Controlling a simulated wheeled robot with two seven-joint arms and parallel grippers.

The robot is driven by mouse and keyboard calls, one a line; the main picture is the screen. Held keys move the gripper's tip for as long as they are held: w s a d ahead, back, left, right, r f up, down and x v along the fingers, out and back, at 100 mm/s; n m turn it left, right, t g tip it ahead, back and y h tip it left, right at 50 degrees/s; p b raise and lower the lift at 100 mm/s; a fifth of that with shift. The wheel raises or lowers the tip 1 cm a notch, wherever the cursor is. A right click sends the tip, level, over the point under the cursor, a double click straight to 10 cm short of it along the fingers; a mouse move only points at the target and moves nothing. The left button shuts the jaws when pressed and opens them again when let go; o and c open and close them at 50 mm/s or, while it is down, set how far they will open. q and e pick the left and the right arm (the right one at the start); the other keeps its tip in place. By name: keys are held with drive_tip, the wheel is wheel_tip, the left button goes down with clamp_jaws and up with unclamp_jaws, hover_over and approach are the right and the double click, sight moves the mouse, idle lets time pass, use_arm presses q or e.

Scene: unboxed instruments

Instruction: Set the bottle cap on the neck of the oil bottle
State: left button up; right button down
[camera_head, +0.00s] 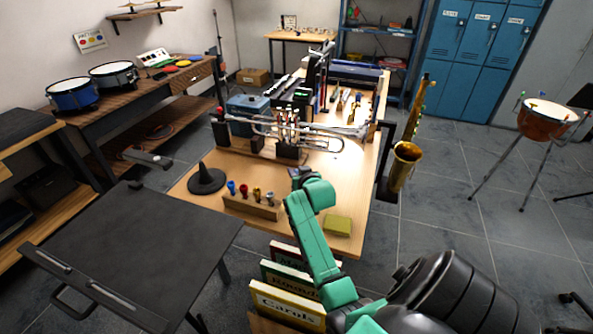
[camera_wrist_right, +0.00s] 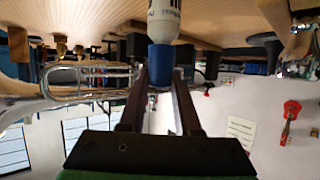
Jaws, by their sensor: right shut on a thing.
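In the right wrist view, which is upside down, the blue bottle cap (camera_wrist_right: 160,59) is between the two fingers of my right gripper (camera_wrist_right: 160,80), which is shut on it. The white oil bottle (camera_wrist_right: 164,22) with dark lettering stands in line with the cap, on its bottle side. Cap and bottle meet in this view; I cannot tell whether the cap touches the neck or is seated. In the head view my right gripper (camera_head: 297,172) is over the workbench, small and partly hidden by my green arm. Bottle and cap cannot be made out there. My left gripper is not in view.
A wooden rack (camera_head: 250,207) with several coloured pieces and a black cone stand (camera_head: 206,180) are left of my arm. A yellow-green pad (camera_head: 338,225) is near the bench's front edge. A saxophone (camera_head: 408,150) hangs at right.

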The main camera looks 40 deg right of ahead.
drive_tip(key=shift+f, duration=0.55)
drive_tip(key=c, duration=0.5)
unclamp_jaws()
drive_tip(key=v, duration=1.4)
drive_tip(key=shift+s+a+r, duration=0.1)
drive_tip(key=shift+s+a, duration=0.05)
drive_tip(key=shift+s, duration=0.05)
